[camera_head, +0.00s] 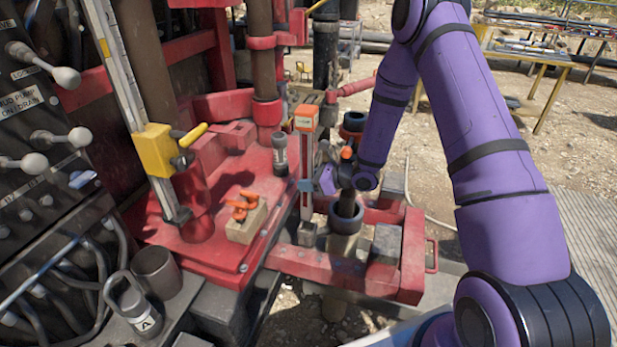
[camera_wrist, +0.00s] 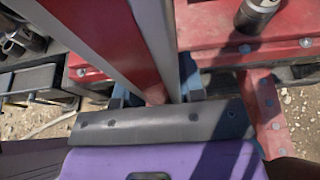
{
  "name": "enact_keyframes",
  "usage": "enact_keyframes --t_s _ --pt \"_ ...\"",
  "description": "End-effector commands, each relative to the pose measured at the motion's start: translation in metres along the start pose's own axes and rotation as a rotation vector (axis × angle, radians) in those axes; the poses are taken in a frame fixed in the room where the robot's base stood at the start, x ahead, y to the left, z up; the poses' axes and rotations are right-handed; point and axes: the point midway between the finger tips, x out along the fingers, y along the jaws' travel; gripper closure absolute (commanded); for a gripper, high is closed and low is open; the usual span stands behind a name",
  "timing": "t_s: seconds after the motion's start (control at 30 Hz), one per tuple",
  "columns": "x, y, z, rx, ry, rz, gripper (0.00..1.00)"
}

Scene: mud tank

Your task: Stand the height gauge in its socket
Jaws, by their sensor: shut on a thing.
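In the wrist view the gauge (camera_wrist: 108,40) shows as a red face between silver edges, running down to the gripper (camera_wrist: 155,95).
A tall scale with a yellow clamp (camera_head: 155,150) leans at left. A dark cylinder (camera_head: 280,154) and a wooden block with orange clips (camera_head: 246,220) stand on the red deck (camera_head: 200,262). A dark-ringed pipe (camera_head: 345,220) is close right of the gauge.

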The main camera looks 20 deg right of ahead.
Motion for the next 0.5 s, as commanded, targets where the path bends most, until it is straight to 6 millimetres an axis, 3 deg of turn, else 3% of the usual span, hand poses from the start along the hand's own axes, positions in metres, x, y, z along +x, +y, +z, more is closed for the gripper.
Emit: enact_keyframes --t_s 0.5 --pt "0.007 0.0 -0.019 0.0 -0.002 -0.001 1.0"
